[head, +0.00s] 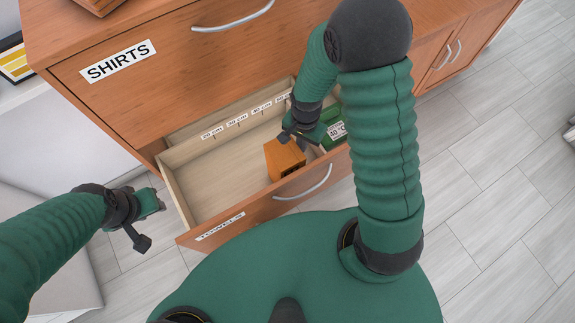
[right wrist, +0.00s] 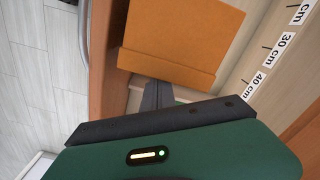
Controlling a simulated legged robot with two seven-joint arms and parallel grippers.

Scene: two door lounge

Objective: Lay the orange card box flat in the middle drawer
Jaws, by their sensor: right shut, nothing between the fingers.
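The orange card box (head: 285,160) is inside the pulled-out drawer (head: 190,190), close to its front panel. In the right wrist view the box (right wrist: 185,35) shows a broad face and a narrower strip along one edge. I cannot tell whether it lies fully flat. My right gripper (head: 299,136) is shut and empty, down at the drawer beside the box. Its dark fingers (right wrist: 153,96) end close to the box's edge; I cannot tell if they touch. My left gripper (head: 150,221) is open and empty, left of the drawer, outside it.
A green box (head: 334,128) with a white label is at the drawer's right end, partly hidden by my right arm. Centimetre marks (head: 237,119) run along the drawer's back wall. The drawer's left part is empty. The closed SHIRTS drawer (head: 160,65) is above.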

